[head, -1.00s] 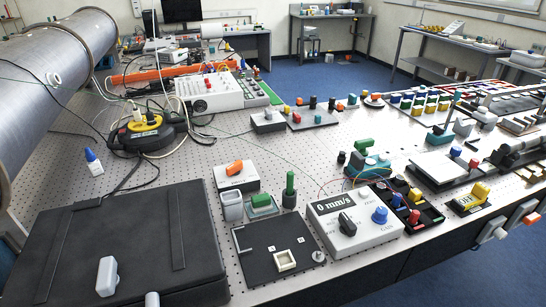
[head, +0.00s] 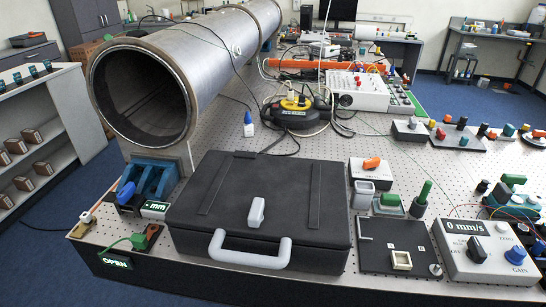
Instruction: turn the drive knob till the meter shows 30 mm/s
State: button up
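The meter is a white box (head: 482,268) at the right front of the table in the head view. Its display (head: 463,226) reads 0 mm/s. The box carries a black pointer knob (head: 477,249) and a blue knob (head: 516,254) marked GAIN. My gripper is not in view.
A black case (head: 260,215) with a pale handle fills the table's front. A black plate (head: 395,245) with a white square frame lies between case and meter. A green-handled upright piece (head: 421,199) stands behind it. A large steel pipe (head: 190,65) lies at the left.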

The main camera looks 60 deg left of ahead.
aim_at(371, 165)
jog(key=u, duration=2.15)
